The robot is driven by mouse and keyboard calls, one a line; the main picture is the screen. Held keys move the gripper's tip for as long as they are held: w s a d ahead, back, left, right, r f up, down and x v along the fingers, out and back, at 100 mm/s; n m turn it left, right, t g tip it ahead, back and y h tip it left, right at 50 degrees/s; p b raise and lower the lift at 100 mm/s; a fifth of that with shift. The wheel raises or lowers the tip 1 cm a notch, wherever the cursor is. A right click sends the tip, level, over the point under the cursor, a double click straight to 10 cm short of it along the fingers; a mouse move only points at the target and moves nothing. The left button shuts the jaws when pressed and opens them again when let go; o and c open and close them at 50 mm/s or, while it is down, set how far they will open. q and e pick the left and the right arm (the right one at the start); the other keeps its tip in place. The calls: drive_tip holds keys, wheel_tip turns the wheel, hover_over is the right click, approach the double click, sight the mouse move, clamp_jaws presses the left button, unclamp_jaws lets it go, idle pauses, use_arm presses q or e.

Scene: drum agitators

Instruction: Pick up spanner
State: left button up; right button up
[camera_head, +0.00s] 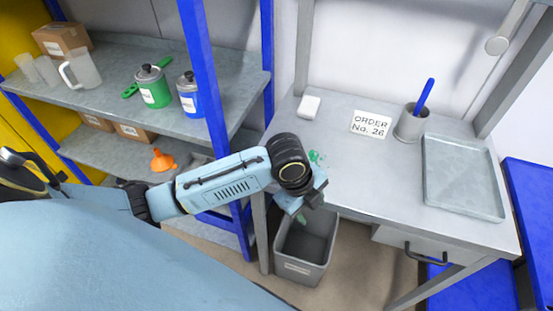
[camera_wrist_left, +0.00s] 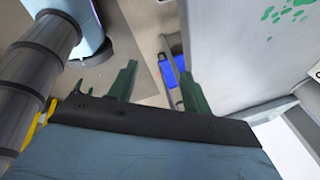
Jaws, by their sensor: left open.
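I cannot make out a spanner in either view. My left gripper (camera_head: 303,212) hangs at the front left edge of the grey workbench (camera_head: 330,185), above the grey bin (camera_head: 302,262). In the left wrist view, the two dark green fingers of the left gripper (camera_wrist_left: 158,86) stand wide apart with nothing between them. The wrist hides part of the bench's left front corner. My right gripper is not in view.
The bench holds a white block (camera_head: 309,106), an order card (camera_head: 370,124), a cup (camera_head: 411,124) with a blue stick, a shallow tray (camera_head: 463,178) and green stains (camera_head: 316,158). Left, a blue-framed shelf (camera_head: 206,75) carries a green can (camera_head: 153,88), a blue can (camera_head: 190,97) and jugs.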

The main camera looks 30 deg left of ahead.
use_arm(q)
drive_tip(key=w+a+r+m, duration=0.2)
drive_tip(key=w+a+r+m+y, duration=0.1)
drive_tip(key=w+a+r+m, duration=0.1)
drive_tip(key=m, duration=0.1)
drive_tip(key=w+a+r+m+g, duration=0.1)
drive_tip(key=w+a+r+m, duration=0.1)
drive_tip(key=a, duration=0.1)
drive_tip(key=shift+a+r+m+y, duration=0.1)
drive_tip(key=shift+r+m+y, duration=0.2)
drive_tip(key=shift+y, duration=0.1)
drive_tip(key=w+a+r+m+g+y, duration=0.1)
drive_tip(key=w+a+r+m, duration=0.1)
drive_tip(key=a+r+m, duration=0.4)
drive_tip(key=shift+n, duration=0.8)
drive_tip(key=f, duration=0.2)
drive_tip(key=a+f, duration=0.1)
drive_tip(key=f, duration=0.1)
drive_tip(key=a+f, duration=0.1)
drive_tip(key=f, duration=0.1)
drive_tip(key=shift+w, duration=0.2)
drive_tip(key=shift+d+f, duration=0.15)
drive_tip(key=shift+f, duration=1.4)
drive_tip(key=shift+d+f, duration=0.1)
drive_tip(key=shift+f, duration=1.45)
clamp_jaws()
